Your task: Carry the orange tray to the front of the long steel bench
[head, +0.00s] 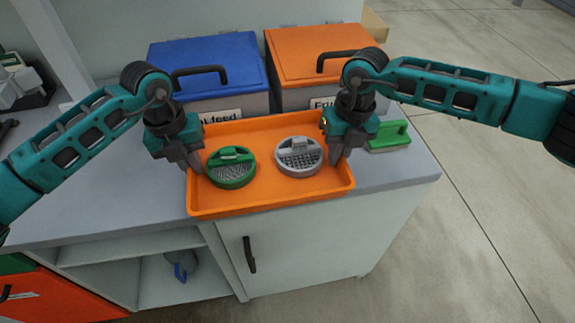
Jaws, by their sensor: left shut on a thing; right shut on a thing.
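The orange tray (270,197) is at the front edge of a grey-topped cabinet, in the middle of the head view. It holds a round green strainer-like part (231,168) on the left and a similar grey part (299,158) on the right. My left gripper (194,165) is shut on the tray's left wall. My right gripper (335,155) is shut on the tray's right wall. The fingertips are partly hidden by the gripper bodies. I cannot tell whether the tray rests on the top or is slightly lifted. I cannot make out the long steel bench.
Behind the tray stand a blue-lidded bin (208,62) and an orange-lidded bin (312,52). A green-handled brush-like item (390,135) lies right of my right gripper. The cabinet (300,245) has a door with a dark handle. Open floor (470,200) lies to the right.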

